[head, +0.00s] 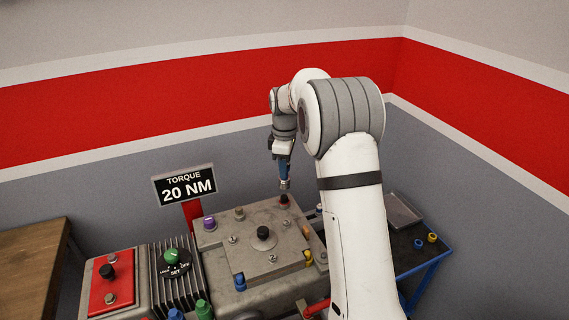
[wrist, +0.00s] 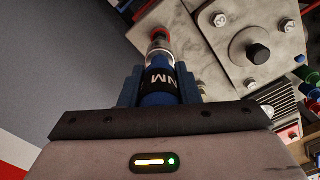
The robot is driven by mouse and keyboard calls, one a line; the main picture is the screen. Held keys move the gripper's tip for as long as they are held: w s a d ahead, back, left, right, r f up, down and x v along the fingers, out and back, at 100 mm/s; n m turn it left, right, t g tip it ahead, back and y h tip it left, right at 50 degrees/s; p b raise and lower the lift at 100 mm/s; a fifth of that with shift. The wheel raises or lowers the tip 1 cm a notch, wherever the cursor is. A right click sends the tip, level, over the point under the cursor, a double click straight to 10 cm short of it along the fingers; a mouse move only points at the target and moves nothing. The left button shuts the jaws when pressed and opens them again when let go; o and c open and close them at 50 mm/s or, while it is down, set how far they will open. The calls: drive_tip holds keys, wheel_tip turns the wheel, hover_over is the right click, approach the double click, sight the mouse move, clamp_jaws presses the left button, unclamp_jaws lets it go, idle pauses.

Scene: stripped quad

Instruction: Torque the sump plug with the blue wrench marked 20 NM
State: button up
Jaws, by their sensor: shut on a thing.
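The blue wrench (head: 284,170) points down from my gripper (head: 282,152), its silver socket end over the back right corner of the grey housing (head: 222,258). In the wrist view my gripper (wrist: 160,95) is shut on the blue wrench (wrist: 158,97), and part of a label reading "NM" shows on its dark band. A red-collared plug (head: 284,203) is just below the socket; the red collar also shows past the socket in the wrist view (wrist: 159,33). I cannot tell whether socket and plug touch. No plug is labelled as the sump plug.
A sign (head: 186,186) reads "TORQUE 20 NM". Several coloured fasteners and a central black knob (head: 263,233) stand up from the housing. A finned box with a green dial (head: 176,258) and a red panel (head: 110,285) are at left. A metal tray (head: 401,212) lies right.

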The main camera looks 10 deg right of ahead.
wheel_tip(320, 180, down, 3)
drive_tip(key=shift+r+b, duration=0.15)
drive_tip(key=shift+b, duration=0.45)
drive_tip(key=shift+n, duration=2.3)
drive_tip(key=shift+f, duration=0.25)
drive_tip(key=shift+f+b, duration=0.95)
drive_tip(key=shift+f, duration=0.8)
drive_tip(key=shift+r+m, duration=0.1)
drive_tip(key=shift+m, duration=1)
drive_tip(key=shift+m, duration=1)
